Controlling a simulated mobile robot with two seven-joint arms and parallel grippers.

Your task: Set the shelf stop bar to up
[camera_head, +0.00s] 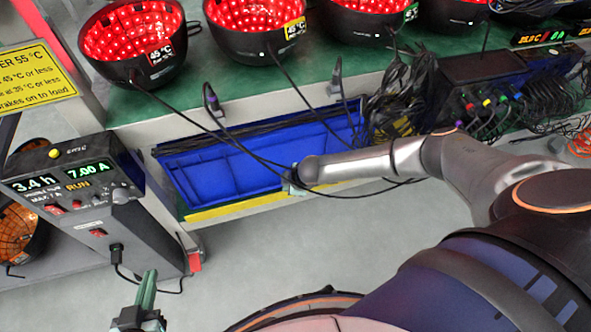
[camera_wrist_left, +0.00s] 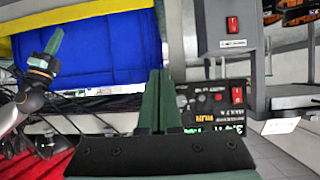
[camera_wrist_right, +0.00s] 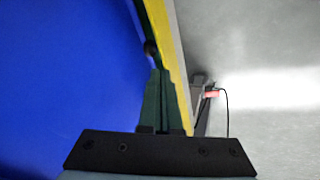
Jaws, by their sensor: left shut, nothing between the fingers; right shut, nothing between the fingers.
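A yellow strip, which looks like the shelf stop bar (camera_head: 235,207), runs along the front edge of the lower shelf, below the blue bins. In the right wrist view the yellow strip (camera_wrist_right: 166,40) runs past my right fingertips. My right gripper (camera_head: 292,184) is shut and empty at the strip's right end, in front of the blue bin; whether it touches the strip I cannot tell.
Blue bins (camera_head: 225,170) fill the lower shelf. The control box (camera_head: 70,185) with a lit display stands at left. Black cables hang across the shelf front near my right gripper. Red-lit bowls (camera_head: 133,40) stand on the upper deck. The grey floor in front is clear.

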